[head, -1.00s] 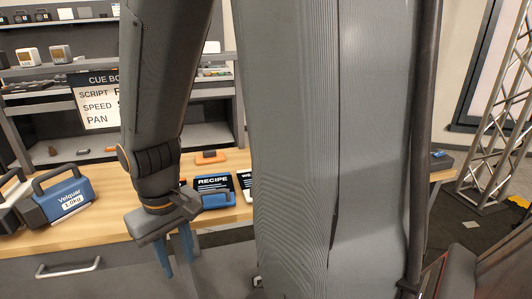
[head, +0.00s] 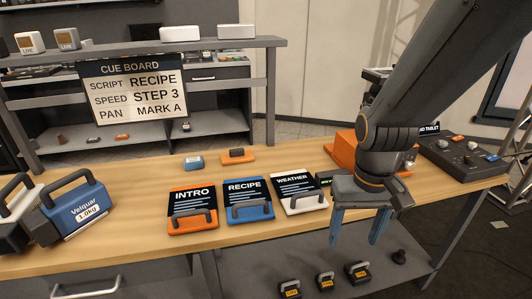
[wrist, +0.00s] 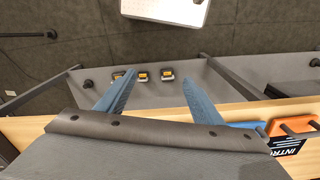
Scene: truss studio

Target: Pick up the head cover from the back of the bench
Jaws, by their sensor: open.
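No piece is clearly marked as the head cover. At the back of the wooden bench (head: 130,195) lie a small orange block with a dark top (head: 237,156) and a small blue block (head: 193,162). A larger orange housing (head: 342,150) stands at the back right, partly hidden behind my arm. My gripper (head: 356,238) is open and empty, fingers pointing down at the bench's front edge, right of the board cards and apart from the blocks. In the wrist view its two blue fingers (wrist: 158,80) are spread above the lower shelf, with nothing between them.
INTRO (head: 192,203), RECIPE (head: 247,193) and WEATHER (head: 300,190) cards with handles lie mid-bench. The cue board (head: 133,90) stands behind. Small weights (head: 325,281) sit on the lower shelf.

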